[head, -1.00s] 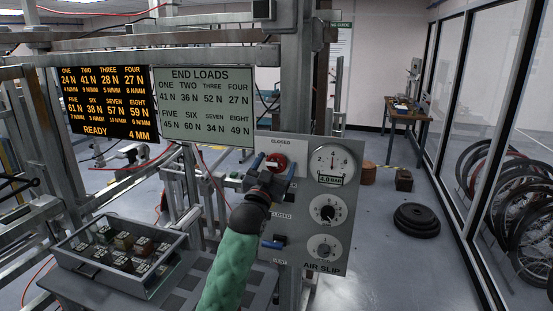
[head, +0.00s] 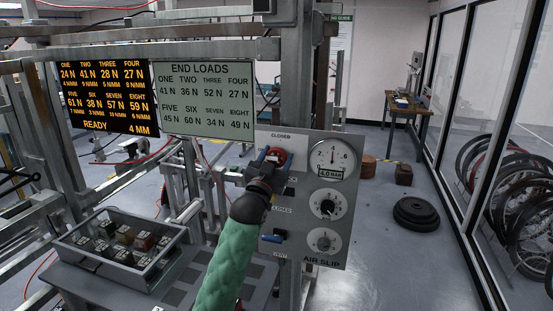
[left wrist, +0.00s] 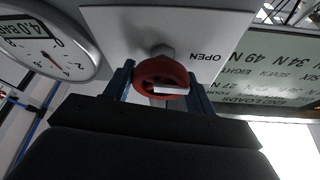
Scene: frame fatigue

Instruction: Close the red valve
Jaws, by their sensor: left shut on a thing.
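In the left wrist view the red valve (left wrist: 162,74) sits between the two blue fingers (left wrist: 160,84), one on each side. A white mark shows on its face, and an upside-down OPEN label is to its right. My right gripper is not in view.
The panel also carries a gauge (head: 333,157) reading about 4 bar, two dials (head: 327,204) below it, and a lower blue handle (head: 272,238). A tray of weights (head: 118,246) stands at the lower left.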

